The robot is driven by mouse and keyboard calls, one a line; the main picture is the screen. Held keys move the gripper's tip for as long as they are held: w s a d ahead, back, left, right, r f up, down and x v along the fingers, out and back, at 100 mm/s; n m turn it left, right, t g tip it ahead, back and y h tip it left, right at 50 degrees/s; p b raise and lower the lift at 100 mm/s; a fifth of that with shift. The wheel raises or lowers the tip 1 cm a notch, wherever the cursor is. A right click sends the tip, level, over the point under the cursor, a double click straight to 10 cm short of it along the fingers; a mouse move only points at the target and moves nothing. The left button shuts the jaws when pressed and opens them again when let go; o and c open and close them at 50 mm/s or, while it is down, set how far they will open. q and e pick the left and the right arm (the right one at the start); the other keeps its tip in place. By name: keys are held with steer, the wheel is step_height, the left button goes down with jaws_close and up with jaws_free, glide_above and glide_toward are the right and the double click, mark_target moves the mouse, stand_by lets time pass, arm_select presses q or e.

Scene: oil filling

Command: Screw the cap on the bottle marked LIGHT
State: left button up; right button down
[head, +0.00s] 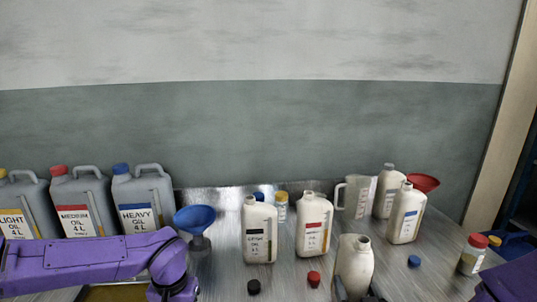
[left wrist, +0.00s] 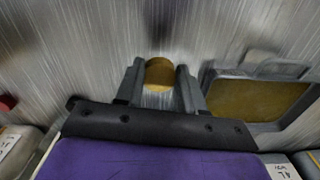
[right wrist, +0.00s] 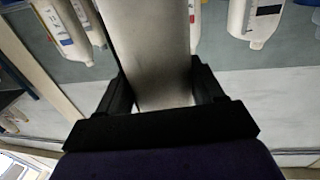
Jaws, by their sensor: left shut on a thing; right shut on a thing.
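An uncapped off-white bottle (head: 354,266) stands at the front middle of the head view, tilted slightly. No marking shows on its visible side, so I cannot read whether it is LIGHT. My right gripper (head: 358,297) is shut on its lower part; in the right wrist view the bottle (right wrist: 150,50) fills the space between the fingers (right wrist: 161,88). In the left wrist view my left gripper (left wrist: 160,82) is shut on a yellow cap (left wrist: 159,71). The left gripper is out of the head view, below its bottom edge.
Two uncapped white bottles (head: 259,232) (head: 313,226) stand behind. Black (head: 254,287), red (head: 314,278) and blue (head: 414,261) caps lie on the table. A yellow-bottomed tray (left wrist: 255,98) lies beside my left gripper. Large grey canisters (head: 146,203) and a blue funnel (head: 195,219) stand left.

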steer(key=shift+r, duration=0.1)
steer(key=s+a+r, duration=0.1)
steer(key=a, duration=0.9)
steer(key=s+a+r, duration=0.1)
steer(key=a, duration=0.8)
steer(key=shift+a+r, duration=0.35)
steer(key=shift+a, duration=0.05)
steer(key=shift+s+f, duration=0.1)
arm_select(q)
steer(key=w+d+r+n, duration=0.3)
steer(key=w+r, duration=0.1)
steer(key=r, duration=0.3)
steer(key=w+d+r+n, duration=0.2)
steer(key=w+d+r, duration=0.1)
steer(key=r, duration=0.5)
steer(key=s+d+r+n, duration=0.4)
steer(key=d+r, duration=1)
steer(key=shift+s+r+n, duration=0.15)
steer(key=shift+r+n, duration=0.25)
steer(key=shift+f, duration=0.15)
